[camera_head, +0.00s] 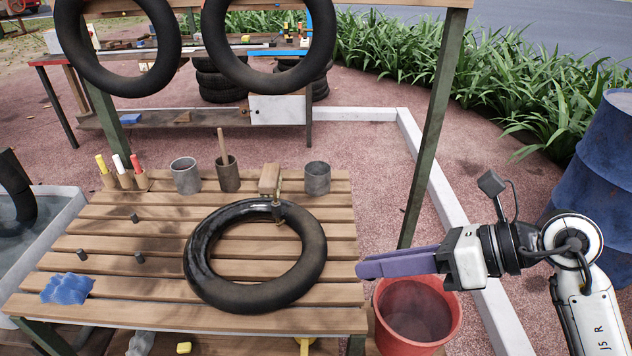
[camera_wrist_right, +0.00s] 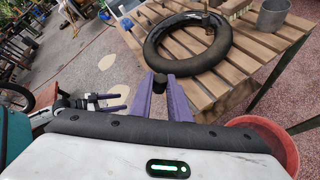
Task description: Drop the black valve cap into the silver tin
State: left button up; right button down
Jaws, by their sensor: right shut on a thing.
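My right gripper (camera_head: 362,270) is at the table's right edge, above the red bucket. In the right wrist view its purple fingers (camera_wrist_right: 160,84) are shut on a small black valve cap (camera_wrist_right: 159,77) at their tips. The head view does not show this cap clearly. A light silver tin (camera_head: 185,176) stands at the back of the table, left of centre. A darker grey tin (camera_head: 317,178) stands at the back right and also shows in the wrist view (camera_wrist_right: 272,16). My left gripper (camera_wrist_right: 118,102) shows only in the wrist view, its fingers apart.
A black tyre (camera_head: 205,280) lies on the slatted table between my gripper and the silver tin. A valve tool (camera_head: 277,208) and wooden block (camera_head: 268,178) stand behind it. A brush cup (camera_head: 228,178), blue cloth (camera_head: 67,289) and several small dark pieces (camera_head: 81,254) are left. Red bucket (camera_head: 452,320) below.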

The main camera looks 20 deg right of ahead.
aim_at(318, 184)
jog(key=u, duration=1.85)
jog(key=k, duration=1.1)
jog(key=z, duration=1.25)
jog(key=i, duration=1)
jog(key=u, duration=0.05)
